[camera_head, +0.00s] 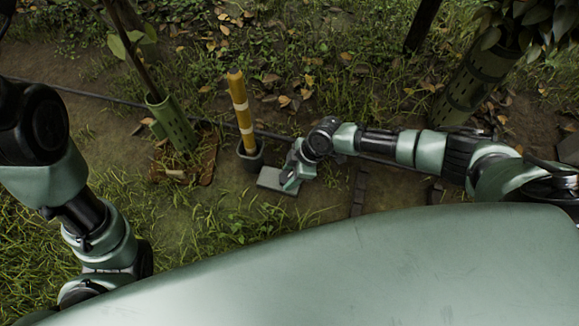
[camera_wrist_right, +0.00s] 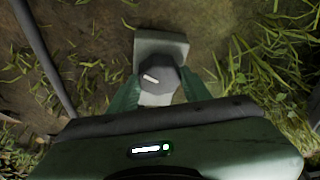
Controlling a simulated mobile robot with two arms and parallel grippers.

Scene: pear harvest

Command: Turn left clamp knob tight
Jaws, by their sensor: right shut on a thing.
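A dark, faceted clamp knob (camera_wrist_right: 158,78) with a short white mark sits on a grey block (camera_wrist_right: 161,42) in the right wrist view. The mark runs slantwise across its top. My right gripper (camera_wrist_right: 160,92) is shut on the knob, with one green finger at each side. In the head view the same grey block (camera_head: 277,181) lies on the ground, and my right gripper (camera_head: 289,181) is at its right end. The knob is hidden there by the gripper. My left arm shows at the left edge, but its gripper is out of view.
A yellow post (camera_head: 241,110) with white bands stands in a dark round base (camera_head: 250,155) just left of the block. A young trunk in a green mesh guard (camera_head: 173,123) is further left. A larger guarded trunk (camera_head: 474,86) stands at the upper right. A thin dark hose crosses behind.

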